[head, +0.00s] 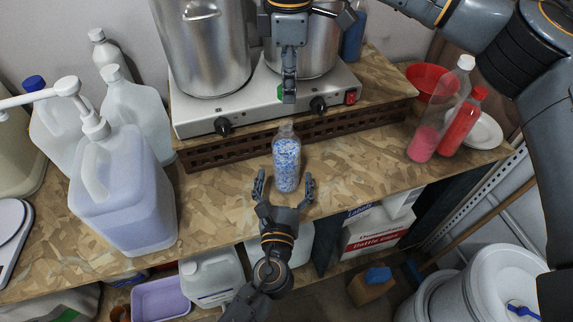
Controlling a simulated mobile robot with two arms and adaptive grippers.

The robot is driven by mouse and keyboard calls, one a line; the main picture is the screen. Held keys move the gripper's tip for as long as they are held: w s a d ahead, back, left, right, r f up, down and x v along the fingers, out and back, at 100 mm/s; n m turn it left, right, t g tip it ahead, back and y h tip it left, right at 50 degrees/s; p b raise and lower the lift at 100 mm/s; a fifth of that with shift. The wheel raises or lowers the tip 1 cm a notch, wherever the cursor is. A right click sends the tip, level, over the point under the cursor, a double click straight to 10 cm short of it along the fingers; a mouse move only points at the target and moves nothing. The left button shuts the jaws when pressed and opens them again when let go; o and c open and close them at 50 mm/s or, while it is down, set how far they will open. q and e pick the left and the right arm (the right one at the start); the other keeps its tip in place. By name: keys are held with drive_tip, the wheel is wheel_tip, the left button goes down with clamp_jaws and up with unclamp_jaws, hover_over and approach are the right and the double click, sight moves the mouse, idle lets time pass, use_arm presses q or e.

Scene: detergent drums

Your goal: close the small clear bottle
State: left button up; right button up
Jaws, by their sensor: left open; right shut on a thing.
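The small clear bottle (287,160), filled with blue and white granules, stands upright near the front edge of the wooden bench. No cap shows on its neck. My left gripper (284,180) is open, its fingers on either side of the bottle's lower part, with gaps visible. My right gripper (289,97) comes down from the top, above and behind the bottle's neck. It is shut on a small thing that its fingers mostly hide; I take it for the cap. A green spot shows beside the fingertips; I cannot tell whether it belongs to this thing or the hotplate.
A steel hotplate (190,116) with large pots (204,55) stands behind the bottle. A pump jug (125,195) is on the left. A pink-filled bottle (424,143), a red bottle (460,125) and a red bowl (430,80) are on the right. Bench beside the bottle is clear.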

sight(285, 173)
use_arm(q)
drive_tip(key=w, duration=0.4)
drive_tip(key=shift+w+d, duration=0.2)
drive_tip(key=shift+w, duration=0.1)
use_arm(e)
drive_tip(key=shift+s, duration=0.15)
use_arm(q)
drive_tip(key=shift+w, duration=0.4)
drive_tip(key=shift+s+r, duration=0.1)
drive_tip(key=shift+s, duration=0.05)
drive_tip(key=shift+c, duration=0.2)
use_arm(e)
drive_tip(key=shift+r, duration=0.1)
use_arm(q)
drive_tip(key=c, duration=1.8)
drive_tip(key=shift+o, duration=0.2)
use_arm(e)
drive_tip(key=shift+f, duration=2.5)
